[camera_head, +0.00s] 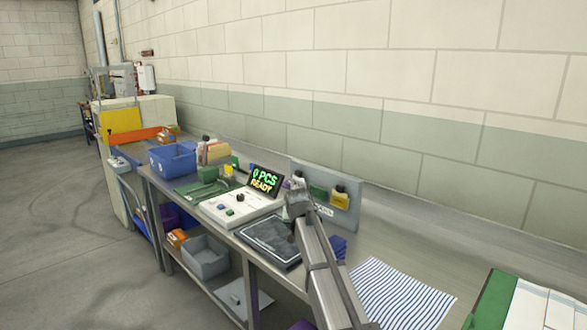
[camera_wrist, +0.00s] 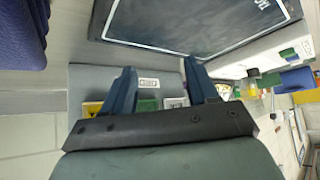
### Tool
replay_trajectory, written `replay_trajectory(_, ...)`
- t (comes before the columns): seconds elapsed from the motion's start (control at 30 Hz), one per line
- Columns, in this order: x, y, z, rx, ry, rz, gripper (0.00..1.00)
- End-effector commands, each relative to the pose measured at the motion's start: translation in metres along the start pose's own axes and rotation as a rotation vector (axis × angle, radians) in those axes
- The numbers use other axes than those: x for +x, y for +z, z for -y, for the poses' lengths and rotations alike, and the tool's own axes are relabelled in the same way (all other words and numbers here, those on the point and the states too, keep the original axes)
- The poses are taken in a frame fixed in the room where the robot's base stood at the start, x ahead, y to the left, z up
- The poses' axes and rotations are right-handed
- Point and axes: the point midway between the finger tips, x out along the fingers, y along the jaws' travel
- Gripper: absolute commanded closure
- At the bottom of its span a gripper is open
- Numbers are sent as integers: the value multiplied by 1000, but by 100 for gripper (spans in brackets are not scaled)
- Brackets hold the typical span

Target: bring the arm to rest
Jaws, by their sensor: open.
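My gripper (camera_head: 296,187) is above the workbench, in front of a grey upright panel (camera_head: 352,181). In the wrist view its two dark blue fingers (camera_wrist: 159,68) stand wide apart with nothing between them. The grey panel (camera_wrist: 85,78) lies beyond the fingers, with a small white label. A yellow item, a green item and a white item show low between and beside the fingers, partly hidden by the gripper body. In the head view a green pouch (camera_head: 318,193) and a dark-topped pouch with a yellow front (camera_head: 340,196) are at the panel.
A dark tray (camera_head: 262,246) lies below my gripper; it also shows in the wrist view (camera_wrist: 185,50). A lit sign (camera_head: 266,181), a white control box (camera_head: 222,211) and a blue bin (camera_head: 173,158) stand to the left. A striped cloth (camera_head: 400,295) lies to the right. The wall runs behind.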

Motion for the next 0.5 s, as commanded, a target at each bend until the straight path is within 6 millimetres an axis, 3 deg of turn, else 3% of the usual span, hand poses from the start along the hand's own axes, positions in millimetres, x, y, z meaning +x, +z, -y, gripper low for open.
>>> replay_trajectory(0.03, -2, 6, 31, -29, -24, -12, 42)
replay_trajectory(0.2, -10, 23, 108, -101, -89, -53, 42)
replay_trajectory(0.37, -18, 39, 162, -151, -137, -79, 42)
replay_trajectory(0.5, -17, 65, 199, -194, -168, -83, 42)
